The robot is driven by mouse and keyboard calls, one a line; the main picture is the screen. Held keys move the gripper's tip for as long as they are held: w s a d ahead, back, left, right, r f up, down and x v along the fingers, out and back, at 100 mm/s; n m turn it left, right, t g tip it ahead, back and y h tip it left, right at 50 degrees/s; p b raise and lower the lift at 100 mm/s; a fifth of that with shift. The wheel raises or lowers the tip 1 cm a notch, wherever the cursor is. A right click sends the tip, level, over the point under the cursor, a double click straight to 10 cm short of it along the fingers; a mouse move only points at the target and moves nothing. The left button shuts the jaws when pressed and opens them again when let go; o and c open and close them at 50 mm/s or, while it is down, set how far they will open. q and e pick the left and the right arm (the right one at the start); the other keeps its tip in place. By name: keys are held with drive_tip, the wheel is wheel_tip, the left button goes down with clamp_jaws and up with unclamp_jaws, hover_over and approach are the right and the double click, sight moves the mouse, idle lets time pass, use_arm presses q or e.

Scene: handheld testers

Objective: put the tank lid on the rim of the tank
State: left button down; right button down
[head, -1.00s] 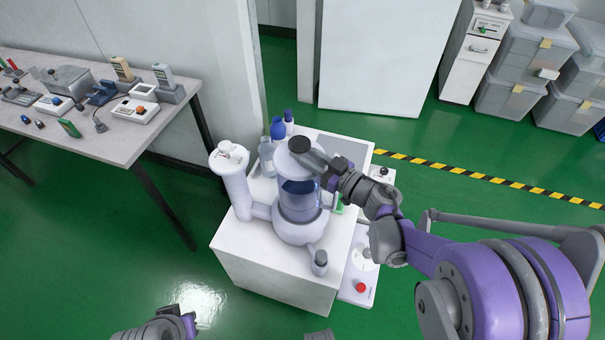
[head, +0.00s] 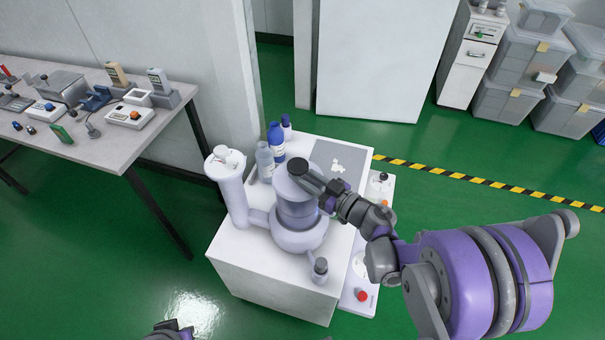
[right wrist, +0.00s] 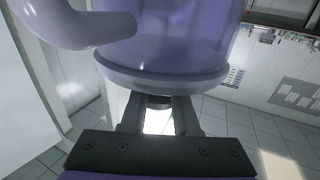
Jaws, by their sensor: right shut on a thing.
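The tank (head: 298,217) is a bluish see-through cylinder on a pale round base, standing upright on a white cabinet. The tank lid (head: 284,186) is pale and round with a dark knob (head: 298,166) on top. It lies level over the tank's top, in line with it. My right gripper (head: 310,177) is shut on the knob, coming in from the right. In the right wrist view the jaws (right wrist: 158,108) grip the knob, and the lid's edge (right wrist: 160,78) lies against the bluish tank wall (right wrist: 175,42); I cannot tell if it is fully seated. Only my left arm's tip (head: 172,330) shows.
A white column (head: 228,178) stands close left of the tank, with bottles (head: 276,140) behind it. A grey panel (head: 345,160) lies behind right. The tester table (head: 150,130) is at the left.

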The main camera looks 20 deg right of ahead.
drive_tip(key=shift+f, duration=0.2)
drive_tip(key=c, duration=0.7)
unclamp_jaws()
drive_tip(key=shift+o, duration=0.2)
